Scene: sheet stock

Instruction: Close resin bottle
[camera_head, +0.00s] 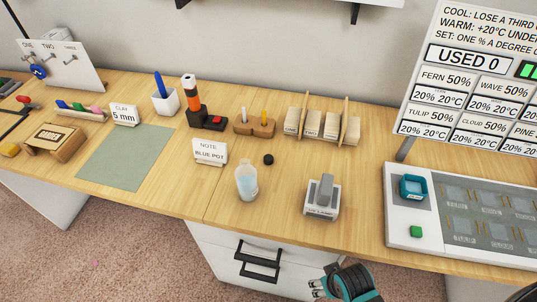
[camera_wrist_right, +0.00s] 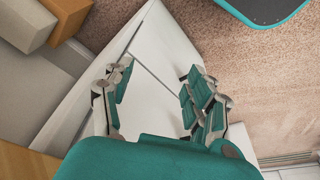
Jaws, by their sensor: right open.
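The resin bottle (camera_head: 247,183) stands upright on the wooden bench, translucent with pale blue contents and no cap on its neck. A small black cap (camera_head: 268,159) lies on the bench just behind and to the right of it, apart from it. My right gripper (camera_head: 319,286) is in front of the bench edge at the bottom of the head view, away from both. In the right wrist view the right gripper (camera_wrist_right: 158,92) is open and empty, above a white cabinet surface. The left gripper is not in view.
A grey and white lamp block (camera_head: 321,198) stands right of the bottle. A "NOTE BLUE POT" card (camera_head: 210,152) stands behind left. A panel (camera_head: 465,220) with a green button fills the right. A green mat (camera_head: 125,158) lies left.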

